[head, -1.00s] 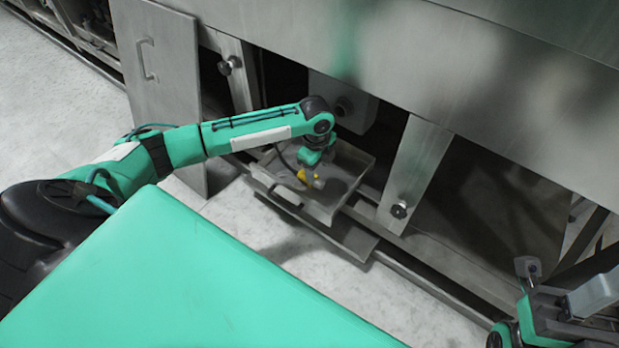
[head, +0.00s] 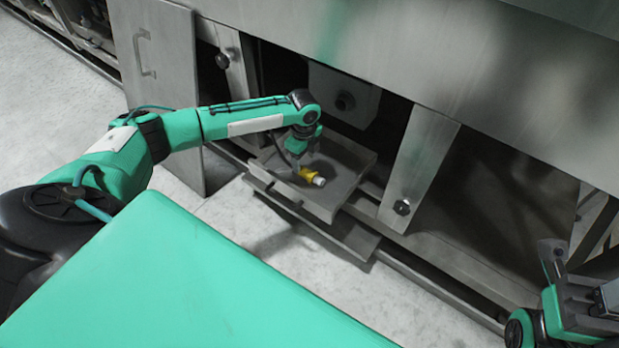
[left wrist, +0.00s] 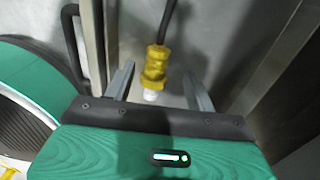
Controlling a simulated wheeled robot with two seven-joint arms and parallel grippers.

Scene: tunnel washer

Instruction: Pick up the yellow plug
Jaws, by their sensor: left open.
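The yellow plug (head: 311,176) has a pale tip and lies in a shallow metal tray (head: 337,203) under the machine. In the left wrist view the plug (left wrist: 154,68) lies between the two spread fingers, with a dark cable running from its far end. My left gripper (left wrist: 160,85) is open, with a gap on both sides of the plug. In the head view my left gripper (head: 300,160) hangs over the tray beside the plug, and its fingers are hard to make out. Part of my right gripper (head: 560,262) shows at the lower right; its jaw state is unclear.
The washer's metal front (head: 450,90) overhangs the tray. A slanted metal post (head: 420,165) stands right of the tray, and an open door panel (head: 160,90) stands to the left. A rail runs along the floor below. The pale floor in front is clear.

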